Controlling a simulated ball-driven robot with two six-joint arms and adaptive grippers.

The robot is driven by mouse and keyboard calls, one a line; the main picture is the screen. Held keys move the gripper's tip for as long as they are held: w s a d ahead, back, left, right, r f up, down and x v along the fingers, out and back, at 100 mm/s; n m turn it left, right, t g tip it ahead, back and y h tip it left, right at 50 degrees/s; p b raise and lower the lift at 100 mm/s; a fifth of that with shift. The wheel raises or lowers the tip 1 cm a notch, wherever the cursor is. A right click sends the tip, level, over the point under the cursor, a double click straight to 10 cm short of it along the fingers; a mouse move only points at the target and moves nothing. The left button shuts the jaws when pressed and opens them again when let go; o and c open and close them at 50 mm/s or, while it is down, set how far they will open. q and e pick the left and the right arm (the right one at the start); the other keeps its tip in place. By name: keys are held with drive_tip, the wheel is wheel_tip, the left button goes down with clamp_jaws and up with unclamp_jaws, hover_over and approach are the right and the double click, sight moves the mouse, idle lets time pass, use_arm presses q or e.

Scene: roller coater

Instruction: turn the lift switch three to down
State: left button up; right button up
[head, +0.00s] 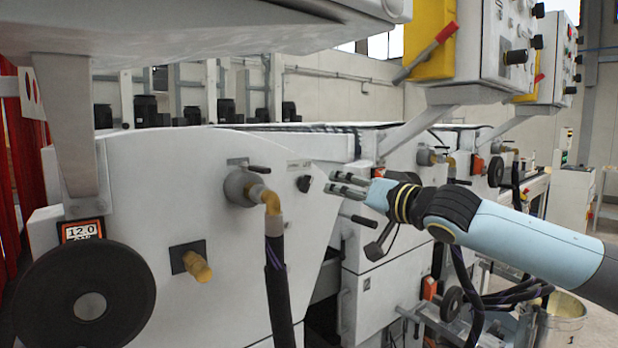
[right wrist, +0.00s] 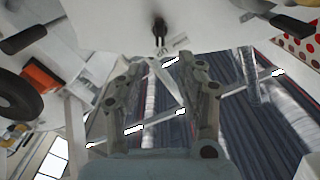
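A small black switch (head: 304,184) sits on the white side panel of the machine, below a small label too small to read. I take it for the lift switch; its number cannot be read. In the right wrist view the black switch (right wrist: 160,28) is ahead of the fingers, near the top middle. My right gripper (head: 345,184) is open and empty, just right of the switch and apart from it. In the right wrist view the two fingers of the gripper (right wrist: 163,68) stand apart. My left gripper is not in view.
A pipe fitting with a hose (head: 242,186) and a black lever stick out left of the switch. A brass fitting (head: 197,266) and a black handwheel (head: 85,297) are lower left. A control box (head: 495,45) hangs above right. A bucket (head: 562,322) stands lower right.

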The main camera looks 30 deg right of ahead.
sight(310, 183)
drive_tip(key=w, duration=0.3)
drive_tip(key=w+b, duration=0.1)
drive_tip(key=w, duration=0.2)
drive_tip(key=w+a, duration=0.1)
drive_tip(key=w, duration=0.2)
drive_tip(key=shift+w+f, duration=0.2)
drive_tip(key=shift+w, duration=0.55)
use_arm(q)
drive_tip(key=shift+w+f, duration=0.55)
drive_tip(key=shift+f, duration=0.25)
use_arm(e)
drive_tip(key=shift+w, duration=0.1)
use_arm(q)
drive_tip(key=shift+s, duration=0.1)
use_arm(e)
clamp_jaws()
